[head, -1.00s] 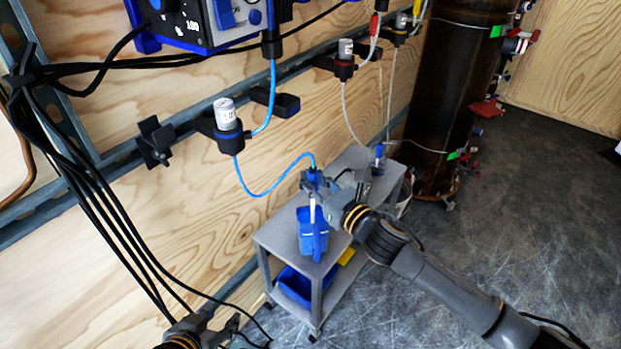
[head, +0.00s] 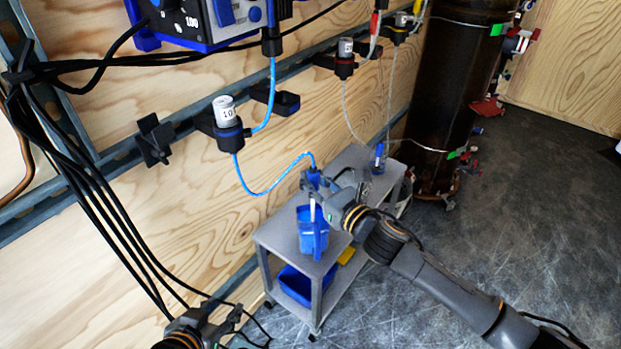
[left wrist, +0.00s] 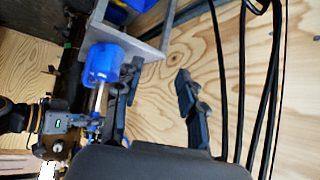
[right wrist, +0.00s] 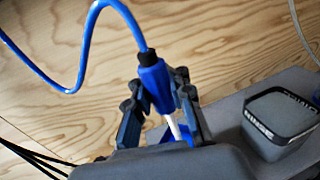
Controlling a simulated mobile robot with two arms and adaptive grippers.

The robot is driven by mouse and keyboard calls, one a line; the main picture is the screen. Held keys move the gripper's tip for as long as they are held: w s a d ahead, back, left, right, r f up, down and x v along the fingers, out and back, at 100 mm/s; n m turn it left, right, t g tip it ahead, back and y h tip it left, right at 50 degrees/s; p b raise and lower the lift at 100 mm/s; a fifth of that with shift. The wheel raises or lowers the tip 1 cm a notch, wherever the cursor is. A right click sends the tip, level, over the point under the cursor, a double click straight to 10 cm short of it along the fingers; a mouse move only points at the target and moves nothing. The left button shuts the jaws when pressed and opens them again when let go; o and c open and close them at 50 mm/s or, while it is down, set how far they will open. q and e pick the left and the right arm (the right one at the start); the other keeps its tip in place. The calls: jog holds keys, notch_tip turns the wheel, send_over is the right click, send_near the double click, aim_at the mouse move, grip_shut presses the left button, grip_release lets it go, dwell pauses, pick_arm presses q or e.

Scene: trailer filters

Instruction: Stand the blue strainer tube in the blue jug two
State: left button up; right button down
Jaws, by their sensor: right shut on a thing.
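The blue strainer tube (head: 312,211) has a blue grip, a white lower tube and a blue hose at its top. My right gripper (head: 318,182) is shut on the blue grip, which shows between its fingers in the right wrist view (right wrist: 155,85). The tube hangs about upright over the blue jug (head: 312,241) on the grey cart. In the left wrist view, the white tube (left wrist: 98,100) meets the mouth of the jug (left wrist: 103,64). I cannot tell how deep its end sits. My left gripper (left wrist: 155,92) is open and empty, at the head view's lower left.
The grey cart (head: 275,234) stands by the wooden wall, with a blue bin (head: 296,287) on its lower shelf. A grey rinse container (right wrist: 281,122) stands beside the right gripper. Black cables (head: 105,215) hang by the left arm. The floor at right is clear.

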pick_arm(q)
jog(key=shift+w+d+r+t, duration=0.2)
jog(key=shift+w+r+t, duration=0.1)
jog(key=shift+w+r, duration=0.15)
jog(key=shift+w+d+r+t, duration=0.2)
jog(key=shift+w+r+t, duration=0.15)
jog(key=shift+w, duration=0.1)
pick_arm(e)
jog(key=shift+f, duration=0.3)
dwell(0.5)
jog(key=c, duration=1.1)
grip_release()
jog(key=v, duration=1.2)
